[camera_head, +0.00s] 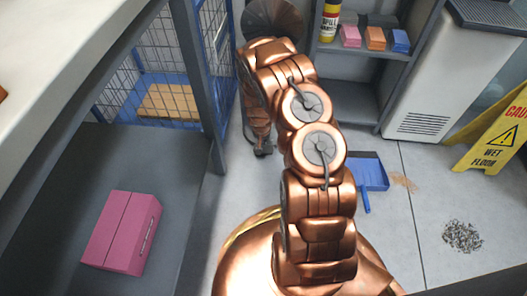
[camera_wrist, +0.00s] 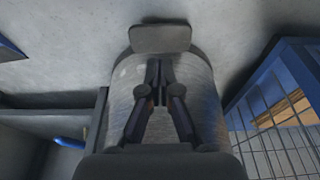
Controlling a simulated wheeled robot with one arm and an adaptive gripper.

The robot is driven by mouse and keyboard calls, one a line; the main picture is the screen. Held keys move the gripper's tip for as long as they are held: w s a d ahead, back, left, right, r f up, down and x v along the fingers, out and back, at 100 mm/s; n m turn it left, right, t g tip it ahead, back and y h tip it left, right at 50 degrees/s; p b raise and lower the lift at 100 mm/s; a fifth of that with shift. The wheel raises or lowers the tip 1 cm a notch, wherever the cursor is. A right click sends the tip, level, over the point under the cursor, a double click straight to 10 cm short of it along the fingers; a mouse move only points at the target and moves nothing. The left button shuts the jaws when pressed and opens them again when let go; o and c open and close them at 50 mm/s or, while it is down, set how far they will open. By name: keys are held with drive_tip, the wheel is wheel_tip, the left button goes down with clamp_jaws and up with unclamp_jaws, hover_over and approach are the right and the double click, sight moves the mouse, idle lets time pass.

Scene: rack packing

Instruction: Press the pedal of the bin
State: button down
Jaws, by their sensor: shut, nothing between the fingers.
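The bin (camera_head: 272,18) is at the top middle of the head view, with a dark round lid; my arm hides most of its front. In the wrist view its brushed-metal round body (camera_wrist: 205,95) fills the middle. The bin's grey, flat pedal (camera_wrist: 160,38) sticks out over the floor at the top of the wrist view. My gripper (camera_wrist: 159,66) is shut and empty, and its fingertips appear just short of the pedal's near edge. I cannot tell whether they touch it. In the head view my gripper (camera_head: 263,148) points down near the floor.
A blue wire cage (camera_head: 200,60) stands left of the bin, and a grey shelf (camera_head: 350,95) with a yellow bottle and small boxes stands right. A blue dustpan (camera_head: 370,170), a debris pile (camera_head: 462,236) and a yellow wet-floor sign (camera_head: 500,130) are on the right floor. A pink box (camera_head: 115,230) lies left.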

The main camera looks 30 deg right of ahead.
sight(264, 149)
drive_tip(key=shift+f, duration=0.1)
idle(0.3)
drive_tip(key=b+x, duration=0.7)
drive_tip(key=b, duration=0.1)
idle(0.5)
